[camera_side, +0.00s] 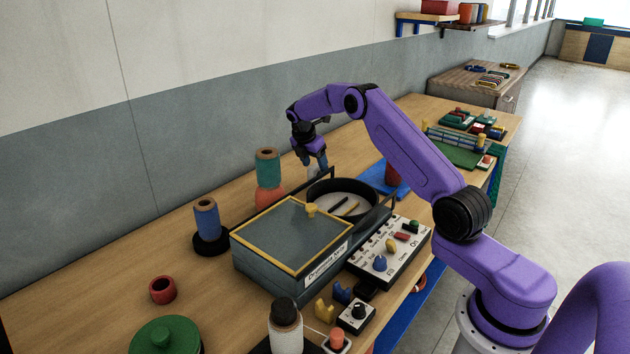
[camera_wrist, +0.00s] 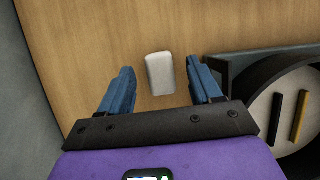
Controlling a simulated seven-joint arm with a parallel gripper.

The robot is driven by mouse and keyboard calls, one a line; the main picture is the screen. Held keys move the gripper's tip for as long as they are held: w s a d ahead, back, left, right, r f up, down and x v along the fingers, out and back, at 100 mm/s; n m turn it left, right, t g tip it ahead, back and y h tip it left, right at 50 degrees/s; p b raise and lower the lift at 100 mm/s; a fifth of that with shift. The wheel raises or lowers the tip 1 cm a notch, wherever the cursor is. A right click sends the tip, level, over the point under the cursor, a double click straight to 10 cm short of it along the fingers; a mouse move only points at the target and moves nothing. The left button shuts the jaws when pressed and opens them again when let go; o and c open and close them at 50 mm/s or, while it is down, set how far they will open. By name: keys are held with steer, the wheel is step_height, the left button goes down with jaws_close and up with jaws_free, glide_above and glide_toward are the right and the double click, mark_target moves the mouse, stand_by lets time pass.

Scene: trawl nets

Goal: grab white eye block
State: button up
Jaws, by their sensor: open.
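The white block (camera_wrist: 160,74) lies on the wooden table in the wrist view. It is a small rounded rectangle, and I cannot make out an eye on it. My gripper (camera_wrist: 160,82) is open above it, with one blue finger on each side and clear gaps between the fingers and the block. In the side view my gripper (camera_side: 317,166) points down behind the black round pan. A small pale patch shows just below the fingers there, too small to tell clearly.
The black round pan (camera_wrist: 255,98) holds a dark bar and a yellow bar, close to the right finger. A grey box with a yellow-edged lid (camera_side: 285,237) stands in front. The wall runs along the table's back.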

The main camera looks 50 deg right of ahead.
steer(key=shift+a+x, duration=0.15)
steer(key=shift+x, duration=1)
steer(key=shift+a+x, duration=0.15)
steer(key=shift+x, duration=1)
steer(key=c, duration=1.1)
